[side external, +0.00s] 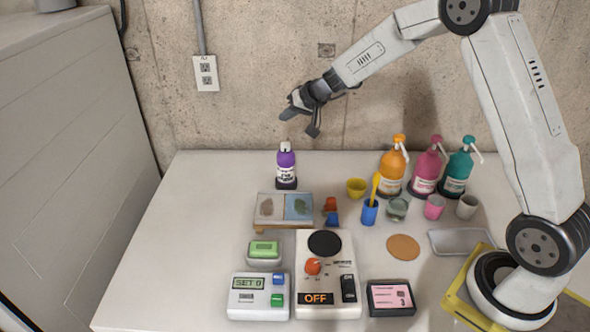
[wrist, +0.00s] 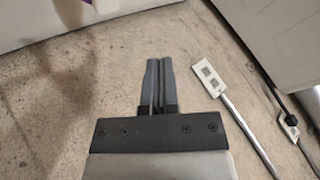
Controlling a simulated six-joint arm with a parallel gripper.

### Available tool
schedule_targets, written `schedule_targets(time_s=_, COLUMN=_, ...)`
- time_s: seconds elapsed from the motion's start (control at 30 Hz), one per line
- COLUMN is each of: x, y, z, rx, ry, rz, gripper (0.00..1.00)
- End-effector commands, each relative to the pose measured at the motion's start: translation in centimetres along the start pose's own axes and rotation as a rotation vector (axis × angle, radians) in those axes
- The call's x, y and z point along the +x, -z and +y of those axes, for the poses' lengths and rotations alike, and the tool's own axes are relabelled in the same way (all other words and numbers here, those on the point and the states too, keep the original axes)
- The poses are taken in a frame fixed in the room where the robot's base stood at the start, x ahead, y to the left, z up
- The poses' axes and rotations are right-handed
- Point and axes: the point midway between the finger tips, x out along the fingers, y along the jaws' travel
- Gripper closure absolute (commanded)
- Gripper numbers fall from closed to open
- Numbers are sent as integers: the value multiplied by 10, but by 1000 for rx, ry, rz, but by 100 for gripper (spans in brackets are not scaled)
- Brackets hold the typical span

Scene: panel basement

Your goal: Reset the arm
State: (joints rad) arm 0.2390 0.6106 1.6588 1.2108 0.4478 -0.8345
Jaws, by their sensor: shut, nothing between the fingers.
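My gripper (side external: 300,118) hangs in the air above the back left part of the table, in front of the concrete wall. It is above and slightly right of the purple bottle (side external: 286,165) and apart from it. In the wrist view my gripper (wrist: 159,62) has its two fingers together with nothing between them. The wall fills most of that view behind the fingers. A blurred purple patch shows at its upper left, and I cannot tell for sure what it is.
The white table (side external: 180,235) holds pump bottles (side external: 393,170), small cups, a hotplate device (side external: 327,275), a box reading SET 0 (side external: 259,297), a pink-screen box (side external: 391,298) and a metal tray (side external: 458,241). A wall socket (side external: 205,73) is behind. The table's left side is clear.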

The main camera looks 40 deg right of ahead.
Motion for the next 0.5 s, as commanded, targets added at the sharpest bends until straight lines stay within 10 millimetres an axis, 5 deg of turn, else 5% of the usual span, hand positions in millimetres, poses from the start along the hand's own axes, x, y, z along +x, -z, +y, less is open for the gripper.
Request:
schedule_targets(time_s=0.27, x=-4, y=-10, z=-2, rx=-10, ry=-12, rz=-23, gripper=100)
schedule_targets(time_s=0.5, x=-24, y=-57, z=-8, rx=-65, ry=-74, rz=-122, gripper=100)
